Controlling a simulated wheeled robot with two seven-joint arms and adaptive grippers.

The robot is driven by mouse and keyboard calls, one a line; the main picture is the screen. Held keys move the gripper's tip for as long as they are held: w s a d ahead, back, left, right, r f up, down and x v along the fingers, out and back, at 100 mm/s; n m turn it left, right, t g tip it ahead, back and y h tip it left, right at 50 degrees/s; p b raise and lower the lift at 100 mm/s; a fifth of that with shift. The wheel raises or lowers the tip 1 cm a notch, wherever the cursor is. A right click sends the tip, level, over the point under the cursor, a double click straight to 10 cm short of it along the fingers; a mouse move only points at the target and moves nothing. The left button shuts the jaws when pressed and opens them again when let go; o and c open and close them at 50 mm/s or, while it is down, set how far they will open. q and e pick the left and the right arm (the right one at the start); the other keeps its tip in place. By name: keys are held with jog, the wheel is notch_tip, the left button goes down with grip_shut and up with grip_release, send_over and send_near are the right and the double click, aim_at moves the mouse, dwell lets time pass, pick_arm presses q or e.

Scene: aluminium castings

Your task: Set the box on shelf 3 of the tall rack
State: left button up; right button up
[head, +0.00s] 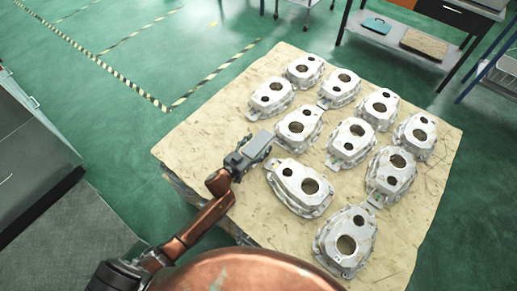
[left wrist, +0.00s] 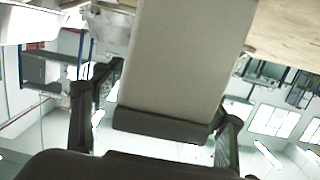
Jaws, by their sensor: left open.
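My left gripper (head: 252,154) hangs over the left side of a tan board with castings. Its fingers (left wrist: 165,110) are open in the left wrist view. A plain grey block with a dark end (left wrist: 185,55) lies between them and may be the box; I cannot tell whether the fingers touch it. My right gripper is out of view. No tall rack with countable shelves shows clearly; only part of a blue-post frame (head: 488,58) shows at the right edge of the head view.
The tan board (head: 205,125) carries several silver castings (head: 300,187), the nearest close to my left gripper. A workbench (head: 400,40) with a lower shelf stands at the back right. A grey cabinet (head: 30,150) stands at left. Green floor with striped tape is clear at upper left.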

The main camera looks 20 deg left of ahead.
pick_arm(q)
jog(key=shift+c, duration=0.5)
jog(key=shift+r, duration=0.1)
jog(key=c, duration=1.5)
